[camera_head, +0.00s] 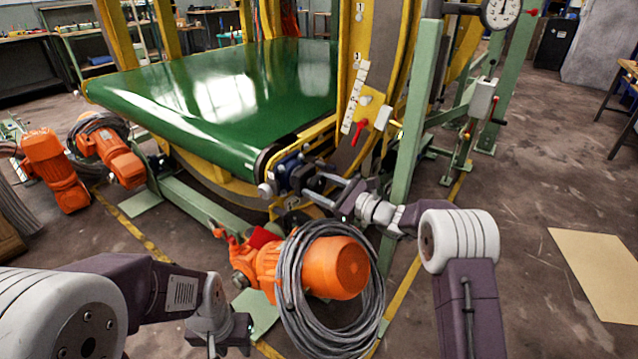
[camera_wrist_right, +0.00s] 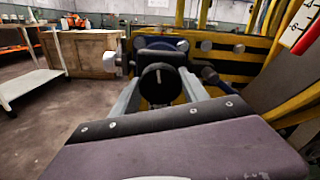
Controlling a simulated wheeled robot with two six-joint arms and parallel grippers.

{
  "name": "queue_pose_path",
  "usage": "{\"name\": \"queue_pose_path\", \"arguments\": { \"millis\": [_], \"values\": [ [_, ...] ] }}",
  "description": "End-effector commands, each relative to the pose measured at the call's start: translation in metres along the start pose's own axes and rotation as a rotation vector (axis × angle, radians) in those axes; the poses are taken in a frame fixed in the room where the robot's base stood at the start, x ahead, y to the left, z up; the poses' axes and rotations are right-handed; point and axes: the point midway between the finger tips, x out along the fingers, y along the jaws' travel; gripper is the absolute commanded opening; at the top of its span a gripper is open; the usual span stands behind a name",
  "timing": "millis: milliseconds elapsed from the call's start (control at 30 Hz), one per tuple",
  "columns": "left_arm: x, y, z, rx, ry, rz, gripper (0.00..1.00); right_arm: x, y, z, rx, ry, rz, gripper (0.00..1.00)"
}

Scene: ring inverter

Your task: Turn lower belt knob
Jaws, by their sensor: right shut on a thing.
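The lower belt knob (camera_wrist_right: 160,84) is a round black knob with a white mark pointing nearly straight up in the right wrist view. My right gripper (camera_wrist_right: 160,98) has one finger on each side of it and is shut on it. In the head view my right gripper (camera_head: 309,187) reaches the dark blue mechanism (camera_head: 291,170) at the near corner of the green belt (camera_head: 220,100). The knob is hard to make out there. My left gripper (camera_head: 228,338) is low at the bottom, away from the machine; its finger opening is unclear.
An orange motor (camera_head: 338,266) with a grey cable coil (camera_head: 290,285) lies below my right gripper. A green post (camera_head: 412,130) stands close to my right arm. A red lever (camera_head: 359,131) is on the yellow frame above. Open floor lies to the right.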

Motion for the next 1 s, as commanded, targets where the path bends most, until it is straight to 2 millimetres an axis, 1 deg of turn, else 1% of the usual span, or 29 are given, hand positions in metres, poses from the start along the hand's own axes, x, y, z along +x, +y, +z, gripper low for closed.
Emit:
{"name": "queue_pose_path", "arguments": {
  "millis": [500,533,567,600,900,967,1000],
  "values": [
    [-0.002,0.0,0.0,0.0,0.0,0.0,0.35,0.0,0.001,-0.002,0.021,0.003,0.002,0.12],
    [-0.002,0.0,0.0,0.0,0.0,0.0,0.35,0.0,0.001,-0.002,0.021,0.003,0.002,0.55],
    [-0.002,0.0,0.0,0.0,0.0,0.0,0.35,0.0,0.001,-0.002,0.021,0.003,0.002,0.63],
    [-0.002,0.0,0.0,0.0,0.0,0.0,0.35,0.0,0.001,-0.002,0.021,0.003,0.001,0.74],
    [-0.002,0.0,0.0,0.0,0.0,0.0,0.35,-0.001,0.0,-0.001,0.019,0.001,0.0,0.74],
    [-0.005,0.0,-0.001,0.0,0.0,0.0,0.35,-0.005,-0.001,0.0,0.02,0.002,-0.001,0.74],
    [-0.007,0.0,-0.001,0.0,0.0,0.0,0.35,-0.011,-0.001,0.001,0.021,0.004,-0.002,0.74]
  ]
}}
